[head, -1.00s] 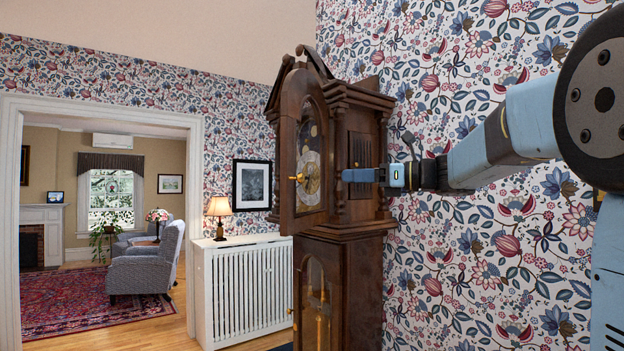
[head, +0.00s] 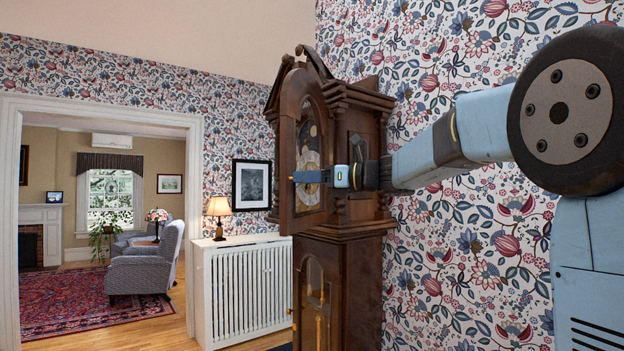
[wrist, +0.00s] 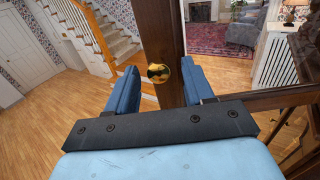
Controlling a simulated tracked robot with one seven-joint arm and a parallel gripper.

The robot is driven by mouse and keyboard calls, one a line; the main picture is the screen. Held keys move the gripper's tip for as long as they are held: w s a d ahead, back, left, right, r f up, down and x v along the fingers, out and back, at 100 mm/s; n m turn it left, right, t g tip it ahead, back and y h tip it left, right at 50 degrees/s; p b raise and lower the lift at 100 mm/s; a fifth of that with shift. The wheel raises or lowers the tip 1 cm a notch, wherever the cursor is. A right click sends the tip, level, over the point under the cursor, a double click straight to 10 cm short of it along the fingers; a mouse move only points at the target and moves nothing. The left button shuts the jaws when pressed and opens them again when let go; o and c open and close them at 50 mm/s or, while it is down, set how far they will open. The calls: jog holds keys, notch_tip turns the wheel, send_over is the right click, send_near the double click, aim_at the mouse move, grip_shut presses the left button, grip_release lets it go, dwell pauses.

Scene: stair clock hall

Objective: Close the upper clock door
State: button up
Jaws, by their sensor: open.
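The upper clock door (head: 288,212) stands swung open on the tall wooden clock (head: 345,262), with the dial partly visible through its arched glass. In the wrist view the door (wrist: 159,25) shows as an upright brown board with a round brass knob (wrist: 158,73). My gripper (head: 298,176) reaches across the front of the clock case to the open door. In the wrist view its two blue fingers are spread, one on each side of the knob. Space shows between each finger and the knob. In the head view the gripper hides the knob.
The clock's lower door (head: 315,300) has a glass pane and sits below. A white radiator cover (head: 245,285) with a lamp (head: 219,210) stands to the left. The patterned wall runs along the right. Open wooden floor and a staircase (wrist: 95,45) show in the wrist view.

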jog(key=shift+c, duration=0.3)
jog(key=c, duration=0.9)
grip_shut()
jog(key=shift+d, duration=0.1)
jog(key=shift+r, duration=0.1)
